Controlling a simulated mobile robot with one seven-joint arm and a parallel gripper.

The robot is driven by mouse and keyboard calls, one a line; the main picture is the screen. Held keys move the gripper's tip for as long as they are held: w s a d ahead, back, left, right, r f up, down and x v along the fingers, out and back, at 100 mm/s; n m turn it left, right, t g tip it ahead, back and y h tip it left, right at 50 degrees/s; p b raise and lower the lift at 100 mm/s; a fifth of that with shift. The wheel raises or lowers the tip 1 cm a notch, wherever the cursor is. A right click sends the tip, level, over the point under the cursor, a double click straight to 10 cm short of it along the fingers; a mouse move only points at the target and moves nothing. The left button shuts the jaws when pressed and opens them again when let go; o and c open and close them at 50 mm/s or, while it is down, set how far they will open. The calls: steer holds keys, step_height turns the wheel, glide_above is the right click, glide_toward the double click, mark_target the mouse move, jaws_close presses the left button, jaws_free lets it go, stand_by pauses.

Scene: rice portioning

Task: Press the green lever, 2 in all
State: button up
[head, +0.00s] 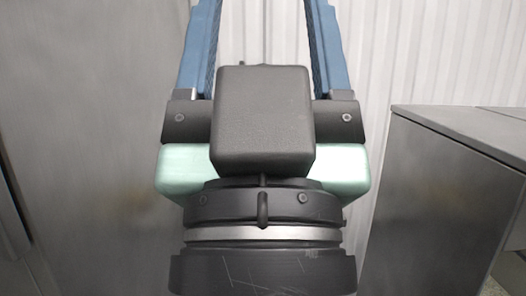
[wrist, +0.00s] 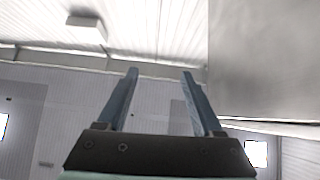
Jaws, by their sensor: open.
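My gripper (wrist: 160,72) points upward, with its two blue fingers spread apart and nothing between them. In the head view its blue fingers run up past the top edge, so the fingertips are cut off there. The green lever is not visible in either view. No rice machine or container can be made out.
A grey metal cabinet (head: 455,200) stands at the right in the head view. A large grey panel (head: 90,130) fills the left side, close to my gripper. A pale corrugated wall (head: 385,55) is behind. The wrist view shows a ceiling lamp (wrist: 86,28) and a grey metal surface (wrist: 265,60) at the upper right.

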jaws_close()
stand_by(1.4)
